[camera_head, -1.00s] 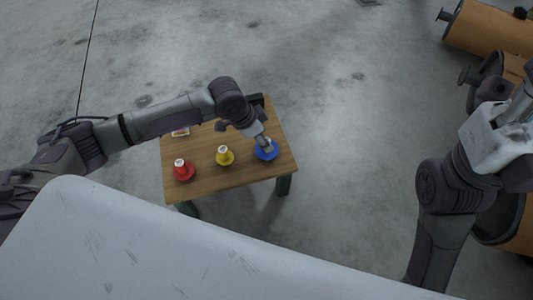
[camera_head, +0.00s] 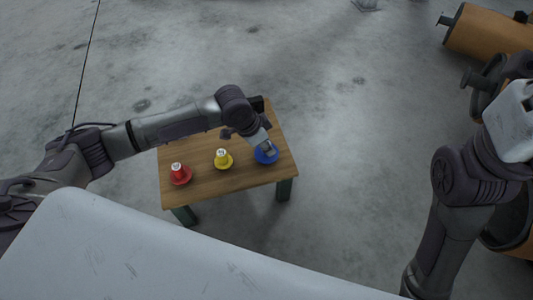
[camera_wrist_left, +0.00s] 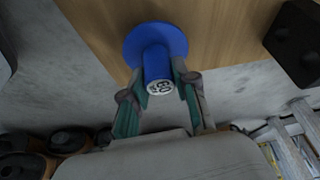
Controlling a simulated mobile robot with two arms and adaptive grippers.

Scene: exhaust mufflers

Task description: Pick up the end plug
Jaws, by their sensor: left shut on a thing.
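A blue end plug (camera_head: 266,155) with a wide round flange is at the right side of the small wooden table (camera_head: 205,188). My left gripper (camera_head: 268,149) reaches over the table and is shut on the blue plug's stem, one finger on each side in the left wrist view (camera_wrist_left: 162,84). The plug's flange appears at the tabletop; I cannot tell whether it touches.
A yellow plug (camera_head: 223,159) and a red plug (camera_head: 180,174) stand on the table to the left of the blue one. A black box (camera_wrist_left: 296,42) lies on the tabletop. Orange mufflers (camera_head: 488,32) are at the right. The grey floor between is clear.

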